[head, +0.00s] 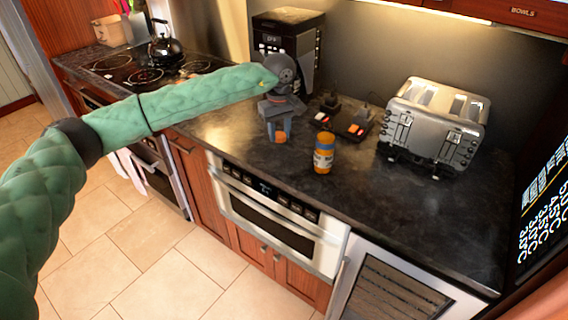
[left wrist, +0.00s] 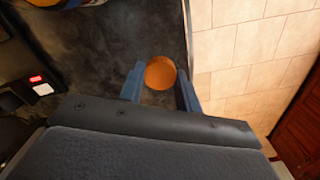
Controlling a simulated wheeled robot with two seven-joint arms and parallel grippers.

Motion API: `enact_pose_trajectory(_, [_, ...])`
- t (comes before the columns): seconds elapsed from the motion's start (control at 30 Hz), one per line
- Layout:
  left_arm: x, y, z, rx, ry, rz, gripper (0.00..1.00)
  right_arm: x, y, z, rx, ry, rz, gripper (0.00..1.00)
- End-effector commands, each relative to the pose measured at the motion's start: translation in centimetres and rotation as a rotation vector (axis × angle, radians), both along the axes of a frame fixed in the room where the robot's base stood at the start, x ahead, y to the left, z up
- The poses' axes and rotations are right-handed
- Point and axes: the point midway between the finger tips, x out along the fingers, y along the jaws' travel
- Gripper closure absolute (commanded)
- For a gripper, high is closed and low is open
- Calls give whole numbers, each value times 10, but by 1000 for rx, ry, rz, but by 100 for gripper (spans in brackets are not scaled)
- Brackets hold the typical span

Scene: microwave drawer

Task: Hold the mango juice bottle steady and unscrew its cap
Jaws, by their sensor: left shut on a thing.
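The mango juice bottle (head: 323,153) stands upright on the dark counter, orange with a pale and blue label. Its top looks orange; I cannot make out the neck. Part of it shows at the top edge of the left wrist view (left wrist: 62,3). My left gripper (head: 280,134) points down, left of the bottle and apart from it. Its blue fingers are shut on a small round orange thing, which looks like the cap (left wrist: 160,73). In the head view the cap (head: 281,139) shows low between the fingertips. My right gripper is not in view.
A silver toaster (head: 436,120) stands right of the bottle. A dark device with red lights (head: 346,119) lies behind the bottle, and a coffee machine (head: 287,45) stands at the back. The counter (head: 400,195) is clear in front of the toaster. Its front edge lies close to the gripper.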

Motion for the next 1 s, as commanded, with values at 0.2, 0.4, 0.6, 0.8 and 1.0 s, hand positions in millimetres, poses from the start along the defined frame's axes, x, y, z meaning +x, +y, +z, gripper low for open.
enact_pose_trajectory(0.2, [8, -12, -1, 1, 1, 320, 94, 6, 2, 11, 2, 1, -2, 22])
enact_pose_trajectory(0.4, [14, -17, -3, 1, 0, 619, 94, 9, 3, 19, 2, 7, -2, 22])
enact_pose_trajectory(0.6, [18, -18, -6, 1, -1, 918, 94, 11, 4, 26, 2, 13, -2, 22])
enact_pose_trajectory(0.8, [21, -17, -8, 2, 0, 1217, 94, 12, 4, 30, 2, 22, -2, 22])
enact_pose_trajectory(1.0, [24, -15, -10, 3, 0, 1515, 94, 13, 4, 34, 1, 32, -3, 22])
